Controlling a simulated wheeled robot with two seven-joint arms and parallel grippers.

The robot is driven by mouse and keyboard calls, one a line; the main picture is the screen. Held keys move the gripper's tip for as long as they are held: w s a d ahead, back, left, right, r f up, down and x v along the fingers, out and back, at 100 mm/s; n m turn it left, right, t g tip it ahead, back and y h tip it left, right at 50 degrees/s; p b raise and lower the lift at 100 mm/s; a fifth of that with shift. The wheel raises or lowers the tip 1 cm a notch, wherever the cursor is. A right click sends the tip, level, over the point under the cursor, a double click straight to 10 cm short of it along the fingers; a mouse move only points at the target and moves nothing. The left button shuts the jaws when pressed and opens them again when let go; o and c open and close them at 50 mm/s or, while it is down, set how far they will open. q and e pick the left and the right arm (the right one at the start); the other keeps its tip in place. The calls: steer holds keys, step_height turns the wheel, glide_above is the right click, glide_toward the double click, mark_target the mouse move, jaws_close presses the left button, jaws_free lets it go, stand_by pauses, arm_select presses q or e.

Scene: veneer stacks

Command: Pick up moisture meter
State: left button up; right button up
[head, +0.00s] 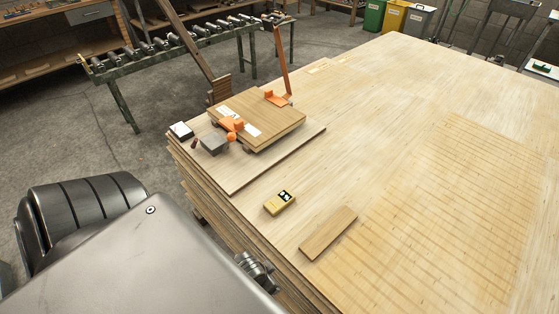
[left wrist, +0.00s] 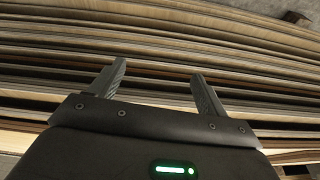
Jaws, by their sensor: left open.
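The moisture meter (head: 279,202) is a small yellow block with a dark display at its far end. It lies flat on the veneer stack (head: 400,120), near the stack's left edge in the head view. My left gripper (left wrist: 158,80) is open and empty in the left wrist view, facing the layered side edges of the stack. The meter is not in the left wrist view. In the head view a small metal part of mine shows beside the stack's near left edge, below the meter. My right gripper is not in view.
A loose wooden strip (head: 328,233) lies right of the meter. Behind it, a thin board carries a wooden panel (head: 258,115) with orange clamps, a grey block (head: 214,144) and a white-topped box (head: 181,131). A roller conveyor (head: 175,42) stands at the back left. The stack's right side is mostly clear.

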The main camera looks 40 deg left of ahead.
arm_select(q)
step_height(320, 180, up, 8)
steer(key=w+a+t, duration=0.1)
steer(key=t, duration=0.8)
glide_toward(277, 203)
steer(key=shift+s+f+n+h, duration=0.3)
steer(key=shift+s+f+h, duration=0.1)
steer(key=shift+s+f, duration=0.15)
steer(key=shift+a+r+t, duration=0.3)
steer(key=shift+a+t, duration=0.1)
steer(key=shift+t, duration=0.2)
steer(key=shift+w, duration=0.1)
steer(key=x, duration=0.4)
steer(key=shift+w+d+f, duration=0.15)
steer(key=shift+w, duration=0.15)
steer(key=shift+w+f, duration=0.15)
steer(key=shift+w, duration=0.2)
steer(key=shift+w+f, duration=0.15)
steer(key=shift+w, duration=0.2)
steer(key=x, duration=0.4)
steer(key=shift+w+f, duration=0.1)
steer(key=shift+f, duration=0.05)
steer(key=shift+c, duration=1)
steer(key=c, duration=1)
